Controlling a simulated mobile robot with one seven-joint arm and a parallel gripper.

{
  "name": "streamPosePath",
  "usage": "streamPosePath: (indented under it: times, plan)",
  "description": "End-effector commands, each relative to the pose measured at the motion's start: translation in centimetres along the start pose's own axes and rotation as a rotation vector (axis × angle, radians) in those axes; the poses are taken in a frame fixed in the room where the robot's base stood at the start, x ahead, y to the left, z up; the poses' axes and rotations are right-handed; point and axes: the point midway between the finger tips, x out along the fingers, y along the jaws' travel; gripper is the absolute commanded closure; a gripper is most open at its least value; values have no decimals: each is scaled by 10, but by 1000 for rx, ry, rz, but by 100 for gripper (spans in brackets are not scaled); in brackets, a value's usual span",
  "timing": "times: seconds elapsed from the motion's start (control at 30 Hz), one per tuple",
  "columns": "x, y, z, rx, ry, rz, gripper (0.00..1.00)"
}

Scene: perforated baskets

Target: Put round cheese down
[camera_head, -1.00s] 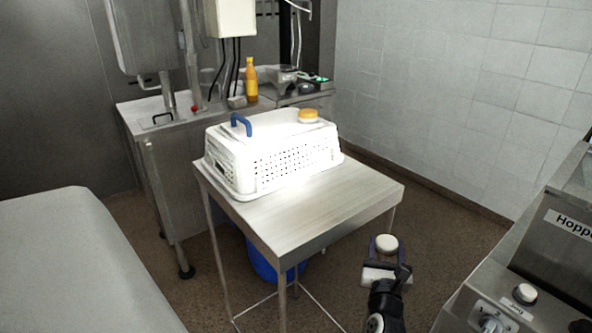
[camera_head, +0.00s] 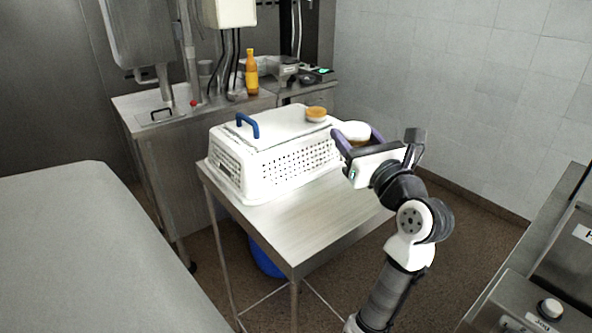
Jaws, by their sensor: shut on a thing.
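My gripper (camera_head: 357,135) is shut on a round cheese (camera_head: 353,130), a pale white disc held between its two dark fingers. It is raised near the right end of a white perforated basket (camera_head: 262,180), in front of or above the table's right part. I cannot tell the exact gap between the cheese and the basket. The basket lies upside down on a steel table (camera_head: 300,240). A second round piece (camera_head: 316,114), orange-yellow, rests on top of the basket at its right end.
The table's front is bare. An orange bottle (camera_head: 251,72) stands on the counter behind. A grey surface (camera_head: 80,240) is at the left and a machine (camera_head: 545,300) at the right.

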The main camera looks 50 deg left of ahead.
Motion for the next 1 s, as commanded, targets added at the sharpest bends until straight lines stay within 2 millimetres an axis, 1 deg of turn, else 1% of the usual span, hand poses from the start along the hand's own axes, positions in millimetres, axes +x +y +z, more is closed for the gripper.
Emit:
streamPosePath:
  times: [0.03,0.13,0.23,0.3,0.37,0.43,0.9,1.0]
  plan:
    - [-2,9,14,2,-6,33,75]
    - [-6,24,31,15,-3,84,75]
    - [-8,32,37,23,0,113,75]
    - [-10,35,33,27,2,121,75]
    - [-12,35,24,29,5,123,75]
    - [-15,36,10,32,6,123,75]
    - [-36,36,-96,31,7,122,75]
    - [-40,36,-110,29,5,121,75]
